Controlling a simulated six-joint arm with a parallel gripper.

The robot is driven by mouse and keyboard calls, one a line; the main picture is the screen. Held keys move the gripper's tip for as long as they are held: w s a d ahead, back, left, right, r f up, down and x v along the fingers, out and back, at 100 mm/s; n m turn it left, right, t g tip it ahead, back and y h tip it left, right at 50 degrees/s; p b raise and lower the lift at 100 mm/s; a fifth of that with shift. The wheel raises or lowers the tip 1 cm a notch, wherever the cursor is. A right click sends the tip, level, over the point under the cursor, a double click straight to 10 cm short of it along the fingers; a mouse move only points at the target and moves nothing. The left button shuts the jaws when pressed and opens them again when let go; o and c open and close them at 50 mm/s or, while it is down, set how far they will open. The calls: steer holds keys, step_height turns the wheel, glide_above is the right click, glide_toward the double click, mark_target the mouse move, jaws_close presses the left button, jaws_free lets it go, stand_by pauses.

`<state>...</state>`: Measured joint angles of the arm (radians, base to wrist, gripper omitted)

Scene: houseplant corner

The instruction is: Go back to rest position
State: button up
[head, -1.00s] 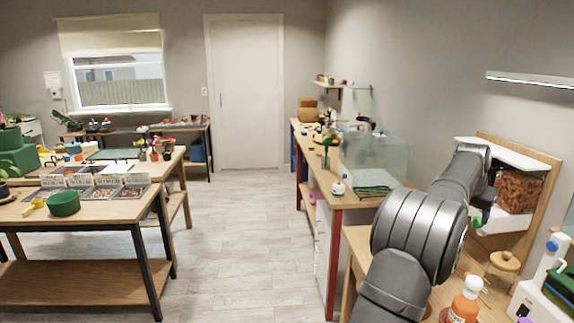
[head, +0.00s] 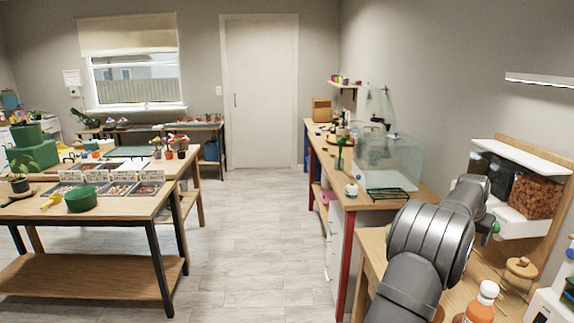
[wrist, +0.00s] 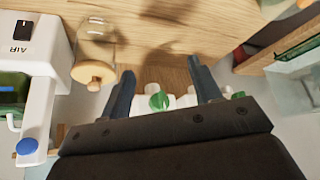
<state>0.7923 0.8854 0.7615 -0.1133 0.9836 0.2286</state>
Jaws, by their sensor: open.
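My arm reaches over the wooden bench (head: 374,240) at the right of the head view.
A glass jar with a wooden lid (wrist: 94,73) and a white machine marked AIR (wrist: 38,45) stand left of my fingers. A glass tank (head: 390,160) is further back. The floor (head: 250,240) between benches is clear.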

steer(key=shift+f, duration=2.65)
